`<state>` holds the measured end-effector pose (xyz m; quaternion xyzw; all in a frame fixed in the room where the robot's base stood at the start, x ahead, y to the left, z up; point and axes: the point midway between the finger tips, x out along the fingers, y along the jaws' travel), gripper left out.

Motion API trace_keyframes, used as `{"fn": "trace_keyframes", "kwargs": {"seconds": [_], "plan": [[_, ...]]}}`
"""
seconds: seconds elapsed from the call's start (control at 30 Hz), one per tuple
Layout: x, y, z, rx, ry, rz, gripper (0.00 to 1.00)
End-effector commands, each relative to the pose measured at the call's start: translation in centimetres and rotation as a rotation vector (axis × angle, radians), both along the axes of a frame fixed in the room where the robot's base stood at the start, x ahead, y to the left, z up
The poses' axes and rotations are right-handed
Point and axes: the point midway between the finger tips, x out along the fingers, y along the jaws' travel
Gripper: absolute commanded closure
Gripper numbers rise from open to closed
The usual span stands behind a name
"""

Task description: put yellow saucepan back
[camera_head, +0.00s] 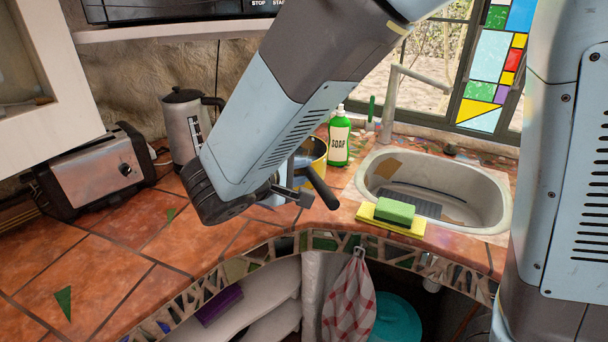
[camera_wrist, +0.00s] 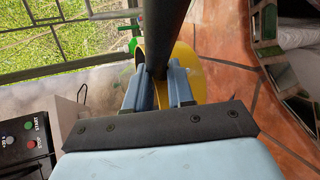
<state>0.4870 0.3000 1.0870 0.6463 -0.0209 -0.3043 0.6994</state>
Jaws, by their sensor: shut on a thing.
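The yellow saucepan (camera_head: 316,152) is on or just above the tiled counter, left of the green soap bottle (camera_head: 339,138). My arm covers much of it in the head view. Its long dark handle (camera_head: 321,188) points toward the front edge. My gripper (camera_head: 293,193) is at the handle. In the wrist view the yellow pan (camera_wrist: 188,78) shows behind the fingers, and the dark handle (camera_wrist: 167,35) runs between them. My gripper is shut on the handle. I cannot tell whether the pan touches the counter.
The sink (camera_head: 433,185) is to the right, with a green sponge (camera_head: 394,211) on a yellow cloth (camera_head: 372,221) in front. A kettle (camera_head: 187,125) and a toaster (camera_head: 95,172) stand at the left. The tiled counter (camera_head: 110,262) is mostly clear at front left.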

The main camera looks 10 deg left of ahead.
Motion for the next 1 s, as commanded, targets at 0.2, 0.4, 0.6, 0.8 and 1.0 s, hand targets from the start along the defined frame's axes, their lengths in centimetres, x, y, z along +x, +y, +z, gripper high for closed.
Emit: {"fn": "trace_keyframes", "kwargs": {"seconds": [0.2,0.4,0.6,0.8,1.0], "plan": [[2.9,1.8,-1.5,-0.002,-0.002,-0.002,1.00],[4.9,3.0,-3.5,-0.002,-0.001,-0.001,1.00],[6.4,3.9,-5.7,-0.002,-0.002,-0.002,1.00],[7.3,4.5,-6.9,0.000,-0.003,-0.001,1.00],[7.6,4.7,-7.3,0.000,-0.004,-0.001,1.00]]}}
